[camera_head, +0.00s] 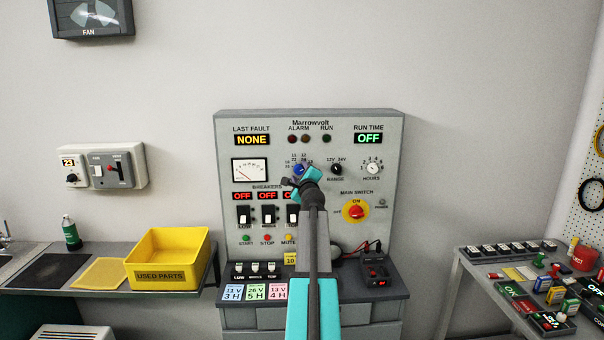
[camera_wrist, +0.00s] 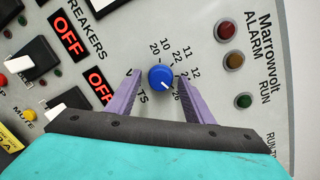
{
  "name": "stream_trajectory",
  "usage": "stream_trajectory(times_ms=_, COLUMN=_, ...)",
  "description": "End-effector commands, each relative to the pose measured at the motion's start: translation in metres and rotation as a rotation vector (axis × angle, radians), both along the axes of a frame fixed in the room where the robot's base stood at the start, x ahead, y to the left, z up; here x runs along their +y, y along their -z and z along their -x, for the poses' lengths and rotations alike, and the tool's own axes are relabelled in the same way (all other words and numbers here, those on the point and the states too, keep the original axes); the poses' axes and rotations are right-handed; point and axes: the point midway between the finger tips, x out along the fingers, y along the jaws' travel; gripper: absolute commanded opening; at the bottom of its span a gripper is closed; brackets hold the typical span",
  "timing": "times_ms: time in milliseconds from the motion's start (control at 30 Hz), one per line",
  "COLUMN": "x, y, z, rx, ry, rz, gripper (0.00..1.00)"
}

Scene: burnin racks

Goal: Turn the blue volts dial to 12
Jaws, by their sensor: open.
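The blue volts dial (camera_wrist: 160,78) is on the grey panel, with printed numbers around it including 10, 11, 12, 20, 22 and 26. Its white mark faces the lower right in the wrist view, toward the side of 26. It also shows in the head view (camera_head: 298,169), just above my gripper (camera_head: 290,183). In the wrist view my gripper (camera_wrist: 159,71) is open, its two purple fingers on either side of the dial with a gap visible at each. I cannot tell how far the fingertips are from the panel.
The Marrowvolt panel (camera_head: 231,128) also carries breaker switches (camera_head: 268,215), a range knob (camera_head: 336,169), an hours dial (camera_head: 373,168) and a red main switch (camera_head: 355,212). A yellow used parts bin (camera_head: 160,277) stands left. A cluttered table (camera_head: 480,279) stands right.

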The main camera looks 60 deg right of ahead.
Motion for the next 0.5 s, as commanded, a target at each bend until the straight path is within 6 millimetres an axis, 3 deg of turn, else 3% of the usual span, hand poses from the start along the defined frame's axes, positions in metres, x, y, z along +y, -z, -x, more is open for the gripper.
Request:
stream_trajectory(times_ms=67, x=0.000, y=0.000, z=0.000, rx=0.000, ry=0.000, rz=0.000, gripper=0.47)
stream_trajectory(times_ms=300, x=0.000, y=0.000, z=0.000, rx=0.000, ry=0.000, rz=0.000, gripper=0.07)
stream_trajectory(times_ms=333, x=0.000, y=0.000, z=0.000, rx=0.000, ry=0.000, rz=0.000, gripper=0.06)
stream_trajectory(times_ms=367, x=-0.015, y=0.000, z=0.000, rx=-0.001, ry=0.002, rz=-0.001, gripper=0.07)
stream_trajectory(times_ms=500, x=-0.004, y=0.000, z=0.002, rx=0.004, ry=0.003, rz=0.004, gripper=0.07)
